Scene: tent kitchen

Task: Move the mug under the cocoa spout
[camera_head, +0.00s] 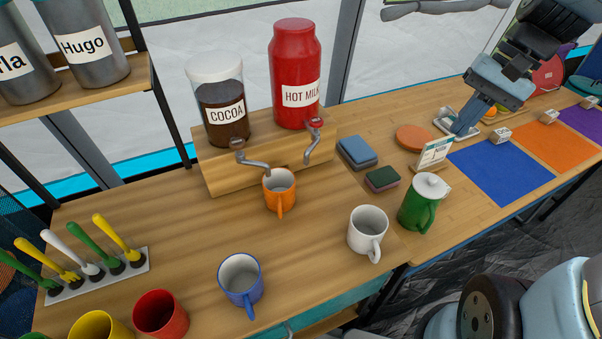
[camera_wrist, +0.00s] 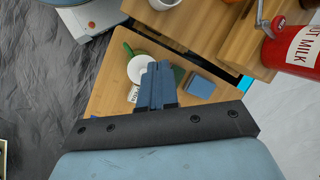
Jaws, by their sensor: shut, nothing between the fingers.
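The cocoa dispenser (camera_head: 222,112) is a clear jar of brown powder with a white lid, on a wooden stand. Its grey spout (camera_head: 252,161) reaches forward. An orange mug (camera_head: 280,191) stands upright on the table, its rim just below the spout's tip as seen in the head view. A white mug (camera_head: 368,231), a blue mug (camera_head: 240,281), a red mug (camera_head: 161,315) and a yellow mug (camera_head: 98,326) stand apart in front. My gripper (camera_head: 459,129) is at the right, far from the mugs. Its fingers are shut and empty in the wrist view (camera_wrist: 157,84).
A red hot milk flask (camera_head: 294,65) with its own spout stands right of the cocoa. A rack of spoons (camera_head: 100,272) is at left.

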